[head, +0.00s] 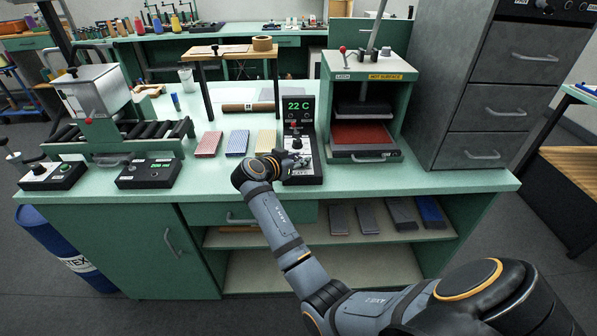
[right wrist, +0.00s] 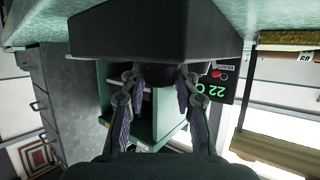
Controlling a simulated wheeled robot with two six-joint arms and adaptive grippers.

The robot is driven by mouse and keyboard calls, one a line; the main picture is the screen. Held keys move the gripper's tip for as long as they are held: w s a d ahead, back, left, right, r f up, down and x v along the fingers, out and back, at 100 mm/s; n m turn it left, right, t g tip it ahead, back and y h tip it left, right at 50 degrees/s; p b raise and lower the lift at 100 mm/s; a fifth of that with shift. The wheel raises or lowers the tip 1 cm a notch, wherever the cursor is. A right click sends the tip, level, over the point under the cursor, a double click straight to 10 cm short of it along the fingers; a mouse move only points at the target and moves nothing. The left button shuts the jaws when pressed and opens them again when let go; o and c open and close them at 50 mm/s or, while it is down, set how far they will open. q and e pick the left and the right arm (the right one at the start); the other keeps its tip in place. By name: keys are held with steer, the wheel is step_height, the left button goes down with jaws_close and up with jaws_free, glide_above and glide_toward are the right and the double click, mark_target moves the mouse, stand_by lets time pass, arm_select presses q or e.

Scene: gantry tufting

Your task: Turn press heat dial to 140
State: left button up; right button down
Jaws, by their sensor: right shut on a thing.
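The heat control box (head: 310,174) stands on the green bench left of the press, with a black face and a lit green display (head: 297,107) reading 22 C. My right gripper (head: 300,160) is at the lower part of this box and hides part of its panel. The dial's marks cannot be read. My left gripper is out of view.
The green heat press (head: 407,118) with a red pad stands just right of the box. Red, blue and yellow sample pieces (head: 237,143) lie to the left. A small wooden-topped stand (head: 233,52) is behind. The bench front between the box and the left-hand controls (head: 148,173) is clear.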

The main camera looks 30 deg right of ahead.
arm_select(q)
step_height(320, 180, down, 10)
steer(key=b, duration=0.9)
arm_select(e)
steer(key=m+g, duration=0.4)
steer(key=g, duration=0.1)
steer(key=m+g, duration=0.2)
steer(key=shift+f+h, duration=0.25)
steer(key=shift+h, duration=0.15)
steer(key=shift+m+g+b, duration=0.4)
steer(key=shift+m+g, duration=0.1)
steer(key=shift+g, duration=0.1)
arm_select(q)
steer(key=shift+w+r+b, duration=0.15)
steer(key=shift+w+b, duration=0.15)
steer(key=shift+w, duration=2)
arm_select(e)
steer(key=shift+r+m+g, duration=0.15)
steer(key=shift+m+g, duration=0.15)
steer(key=shift+g, duration=0.1)
steer(key=shift+y, duration=0.3)
steer(key=c, duration=1)
jaws_free()
